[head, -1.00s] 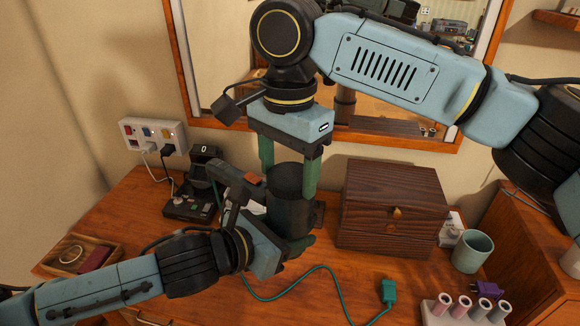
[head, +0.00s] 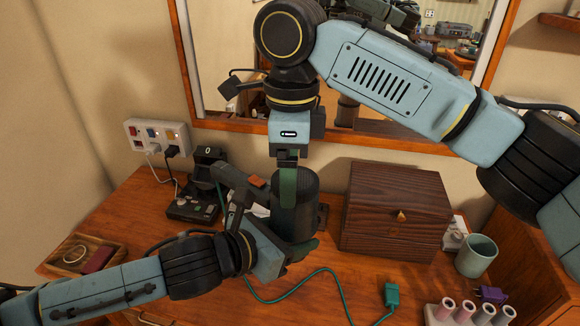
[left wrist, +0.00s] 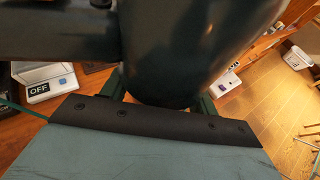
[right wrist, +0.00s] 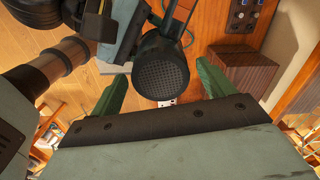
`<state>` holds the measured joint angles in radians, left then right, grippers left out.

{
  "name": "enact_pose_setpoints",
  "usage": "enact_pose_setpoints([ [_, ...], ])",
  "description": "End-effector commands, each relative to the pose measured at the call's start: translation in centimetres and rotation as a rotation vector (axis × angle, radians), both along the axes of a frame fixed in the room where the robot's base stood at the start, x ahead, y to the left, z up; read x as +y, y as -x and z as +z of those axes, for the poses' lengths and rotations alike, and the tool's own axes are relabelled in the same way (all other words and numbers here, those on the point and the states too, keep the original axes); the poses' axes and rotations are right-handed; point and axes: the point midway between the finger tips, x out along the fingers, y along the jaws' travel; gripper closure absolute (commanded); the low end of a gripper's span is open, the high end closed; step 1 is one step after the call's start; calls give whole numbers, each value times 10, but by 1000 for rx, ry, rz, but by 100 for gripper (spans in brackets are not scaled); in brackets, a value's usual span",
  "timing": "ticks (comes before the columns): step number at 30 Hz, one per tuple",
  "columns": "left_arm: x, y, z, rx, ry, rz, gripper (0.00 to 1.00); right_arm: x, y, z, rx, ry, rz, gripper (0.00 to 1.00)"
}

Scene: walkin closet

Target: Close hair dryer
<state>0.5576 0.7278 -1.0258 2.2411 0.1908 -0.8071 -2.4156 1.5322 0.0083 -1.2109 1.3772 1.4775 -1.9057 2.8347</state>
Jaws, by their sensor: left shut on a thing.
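The dark green hair dryer (head: 298,212) stands above the wooden table in the head view, with its barrel upright. Its round mesh end faces up in the right wrist view (right wrist: 160,68). My left gripper (head: 298,247) is shut on the hair dryer low down; its barrel fills the upper middle of the left wrist view (left wrist: 190,45), and the exact grip is partly hidden. My right gripper (head: 288,185) points down from above. Its fingers (right wrist: 165,80) are apart, on either side of the mesh end, and I cannot tell whether they touch it.
A dark wooden box (head: 395,215) stands right of the dryer, with a green cup (head: 476,256) beyond it. A black device (head: 192,205) is at left, below a wall outlet strip (head: 158,138). A green cord with a plug (head: 391,295) crosses the front. A small tray (head: 90,252) lies front left.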

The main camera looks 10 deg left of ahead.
Motion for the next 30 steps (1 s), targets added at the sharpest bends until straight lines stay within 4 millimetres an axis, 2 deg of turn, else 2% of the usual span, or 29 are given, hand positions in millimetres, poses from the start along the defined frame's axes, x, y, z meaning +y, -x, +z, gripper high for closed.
enact_pose_setpoints([
  [11, 0, -1, 3, -7, 4, 1, 100, 0, 0, 2, 1, 1, 1, 13],
  [21, 0, -1, 3, -7, 4, 1, 100, 0, 0, 41, 1, 1, 2, 13],
  [30, 0, -1, 3, -7, 4, 1, 100, -1, 0, 45, 3, 1, 3, 12],
])
